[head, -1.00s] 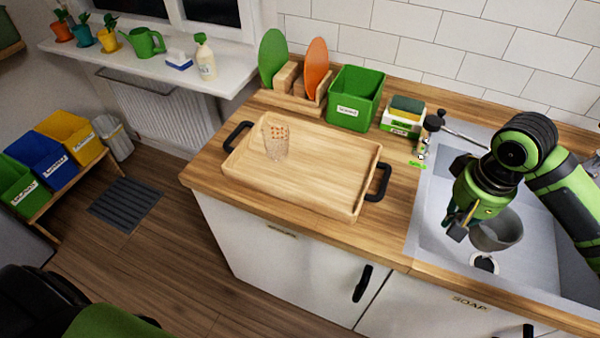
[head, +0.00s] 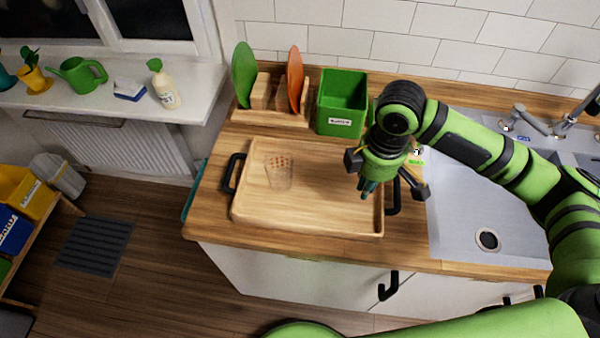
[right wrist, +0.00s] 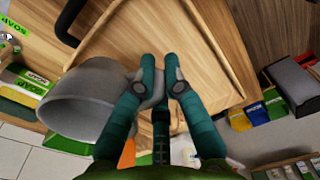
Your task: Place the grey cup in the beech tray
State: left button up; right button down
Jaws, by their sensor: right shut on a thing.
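The beech tray (head: 335,220), with black handles at both ends, lies on the wooden counter; it also fills the upper middle of the right wrist view (right wrist: 190,35). My right gripper (head: 369,187) points down over the tray's right part. In the right wrist view its teal fingers (right wrist: 159,82) are shut on the grey cup (right wrist: 85,105), apparently at its handle, with the cup's body left of the fingers. The head view hides the cup behind the gripper. The cup's height above the tray is hard to tell. My left gripper is not in view.
A clear patterned glass (head: 278,172) stands in the tray's left part. A green bin (head: 342,104) and a plate rack (head: 270,116) stand behind the tray. The sink (head: 465,215) lies to the right. The tray's middle is clear.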

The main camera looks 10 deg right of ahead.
jog(key=shift+r+n+p, duration=0.25)
jog(key=shift+n+p, duration=0.05)
jog(key=shift+n, duration=0.9)
jog(key=shift+f+n+p, duration=0.15)
jog(key=shift+n+p, duration=0.15)
jog(key=shift+p, duration=0.05)
send_over(307, 212)
notch_tip(307, 212, down, 7)
jog(key=shift+f, duration=0.4)
notch_tip(307, 212, down, 4)
jog(key=b, duration=0.3)
jog(key=shift+d+r, duration=0.1)
jog(key=shift+r, duration=0.25)
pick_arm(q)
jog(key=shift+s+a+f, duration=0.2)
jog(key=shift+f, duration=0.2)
pick_arm(e)
jog(key=c, duration=1.3)
grip_release()
jog(key=shift+f, duration=0.2)
